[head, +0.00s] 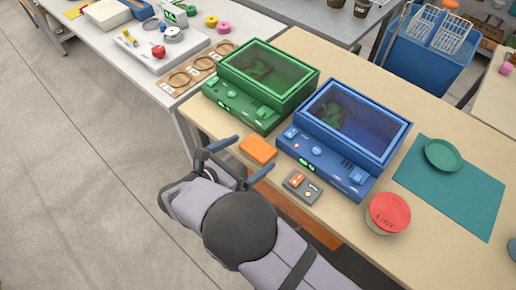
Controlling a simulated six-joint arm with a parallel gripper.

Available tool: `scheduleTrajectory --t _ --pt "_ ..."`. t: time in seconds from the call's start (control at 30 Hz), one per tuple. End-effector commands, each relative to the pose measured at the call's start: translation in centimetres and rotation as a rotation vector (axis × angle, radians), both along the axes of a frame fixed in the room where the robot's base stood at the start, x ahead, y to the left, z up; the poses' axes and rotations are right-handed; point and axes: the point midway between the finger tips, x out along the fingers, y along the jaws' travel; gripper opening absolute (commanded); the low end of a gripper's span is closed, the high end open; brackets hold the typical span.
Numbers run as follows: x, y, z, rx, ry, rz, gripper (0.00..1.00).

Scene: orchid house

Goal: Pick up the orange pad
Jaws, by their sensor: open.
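The orange pad (258,150) lies flat on the light wooden table, near its front edge and in front of the green box-shaped device. My gripper (241,158) is open and empty. Its two blue-grey fingers point toward the table, one at the left of the pad and one at its lower front side in the picture. The fingers look close to the pad, but I cannot tell their height above the table or whether they touch it. The whole top of the pad shows.
The green device (240,108) and blue device (320,160) with dark lids stand behind the pad. A small grey box (302,187) with orange buttons sits to its right. A red-lidded jar (388,213) and teal mat (465,206) with a green plate (443,155) lie farther right.

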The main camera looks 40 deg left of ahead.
Motion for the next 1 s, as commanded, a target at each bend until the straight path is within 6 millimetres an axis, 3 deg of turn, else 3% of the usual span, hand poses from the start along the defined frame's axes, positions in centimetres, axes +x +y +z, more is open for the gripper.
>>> scheduleTrajectory --t 0.43,0.77,0.97,1.0 --pt "4.2 0.2 -1.7 -0.002 0.0 -0.004 1.0" --pt "4.7 0.3 -2.1 0.001 0.0 0.0 1.0" --pt "4.7 0.3 -2.1 0.001 0.0 0.0 0.57" --pt "4.7 0.3 -2.1 0.001 0.0 0.0 0.55"
